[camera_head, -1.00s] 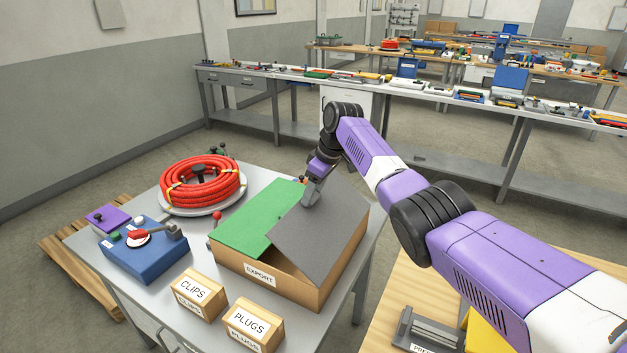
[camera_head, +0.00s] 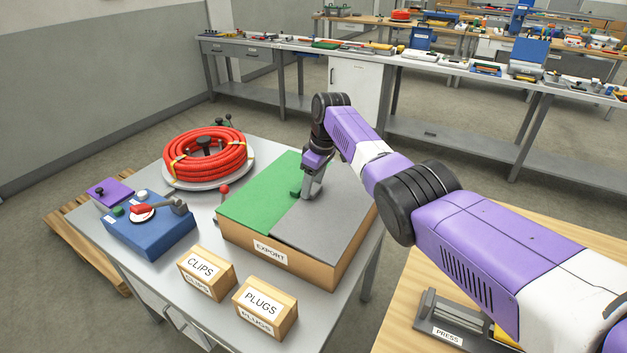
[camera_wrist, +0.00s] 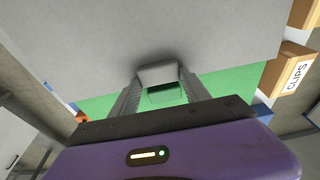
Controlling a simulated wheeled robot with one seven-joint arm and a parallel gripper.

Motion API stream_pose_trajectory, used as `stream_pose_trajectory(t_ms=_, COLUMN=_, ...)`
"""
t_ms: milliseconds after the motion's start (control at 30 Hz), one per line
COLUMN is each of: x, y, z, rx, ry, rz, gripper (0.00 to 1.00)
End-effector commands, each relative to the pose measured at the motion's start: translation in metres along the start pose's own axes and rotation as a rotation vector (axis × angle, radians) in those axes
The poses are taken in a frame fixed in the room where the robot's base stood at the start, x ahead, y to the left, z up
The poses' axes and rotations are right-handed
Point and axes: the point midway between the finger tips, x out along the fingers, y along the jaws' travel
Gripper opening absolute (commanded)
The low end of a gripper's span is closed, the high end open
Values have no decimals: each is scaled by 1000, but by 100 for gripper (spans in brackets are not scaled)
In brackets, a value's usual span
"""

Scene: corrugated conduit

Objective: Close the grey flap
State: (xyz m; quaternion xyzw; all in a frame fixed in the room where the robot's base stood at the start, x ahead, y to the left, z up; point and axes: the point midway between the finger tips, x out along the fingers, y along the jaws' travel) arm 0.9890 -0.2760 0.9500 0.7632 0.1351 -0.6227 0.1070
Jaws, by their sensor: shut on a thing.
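The grey flap (camera_head: 318,226) lies about flat over the right part of the EXPORT carton (camera_head: 290,267), its edge beside the green flap (camera_head: 258,200). The green flap lies flat over the left part, with a small green tab (camera_head: 296,194) near their meeting edge. My gripper (camera_head: 307,196) is at the grey flap's inner edge. In the wrist view, the grey flap (camera_wrist: 150,25) fills the upper picture, and my gripper (camera_wrist: 160,78) is shut on its small grey tab. The carton's inside is hidden.
A red hose coil (camera_head: 207,157) stands behind left of the carton. A blue box with a lever (camera_head: 150,232) is at left. CLIPS (camera_head: 206,274) and PLUGS (camera_head: 265,307) boxes stand in front. A wooden table with a press (camera_head: 447,320) is at right.

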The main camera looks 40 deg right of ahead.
Motion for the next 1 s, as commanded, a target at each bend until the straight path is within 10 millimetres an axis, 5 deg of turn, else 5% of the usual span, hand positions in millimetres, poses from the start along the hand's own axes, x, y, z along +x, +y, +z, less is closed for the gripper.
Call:
stream_pose_trajectory(t_ms=767, x=15, y=-2, z=-7, rx=-10, ry=25, rz=7, gripper=0)
stream_pose_trajectory(t_ms=800, x=15, y=-2, z=-7, rx=-10, ry=25, rz=7, gripper=56)
stream_pose_trajectory(t_ms=900, x=15, y=-2, z=-6, rx=-9, ry=22, rz=6, gripper=76)
stream_pose_trajectory(t_ms=1000, x=16, y=-1, z=-4, rx=-7, ry=19, rz=6, gripper=76)
